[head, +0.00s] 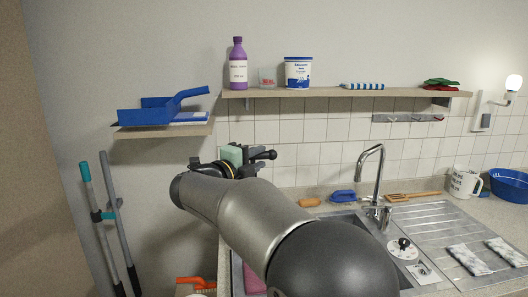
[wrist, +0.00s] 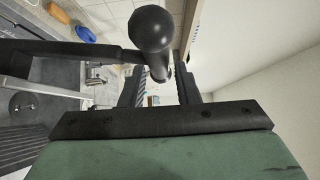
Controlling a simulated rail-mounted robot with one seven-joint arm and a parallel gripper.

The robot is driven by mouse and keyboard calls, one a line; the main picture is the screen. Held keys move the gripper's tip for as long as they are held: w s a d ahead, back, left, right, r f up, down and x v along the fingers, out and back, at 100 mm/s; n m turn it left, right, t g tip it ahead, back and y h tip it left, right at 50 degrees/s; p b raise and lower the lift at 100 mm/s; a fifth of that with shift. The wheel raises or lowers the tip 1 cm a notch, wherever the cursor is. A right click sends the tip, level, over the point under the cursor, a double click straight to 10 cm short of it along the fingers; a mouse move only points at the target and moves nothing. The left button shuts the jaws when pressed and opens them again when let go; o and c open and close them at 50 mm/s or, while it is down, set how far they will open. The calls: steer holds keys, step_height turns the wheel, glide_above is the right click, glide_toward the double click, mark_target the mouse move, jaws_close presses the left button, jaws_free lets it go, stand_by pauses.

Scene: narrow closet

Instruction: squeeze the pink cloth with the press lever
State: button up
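The pink cloth (head: 253,281) shows only in part at the bottom of the head view, beside the sink's left edge; my arm hides the rest. The press lever is a black bar ending in a ball knob (wrist: 151,29) in the wrist view. A black knob (head: 270,155) also shows by my gripper in the head view. My gripper (wrist: 160,75) has its two dark fingers apart, with a gap between them. The knob lies in front of the fingertips; whether they touch the lever is unclear. The rest of the press is hidden.
The sink with its tap (head: 376,170) and drainboard lies right of my arm. A shelf (head: 345,93) with a purple bottle (head: 238,65) and white tub (head: 298,73) runs above. A small shelf with a blue dustpan (head: 145,115) is at left. Mop handles (head: 100,215) lean below it.

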steer(key=shift+x, duration=1.5)
steer(key=shift+c, duration=0.3)
jaws_close()
steer(key=shift+s+f, duration=0.1)
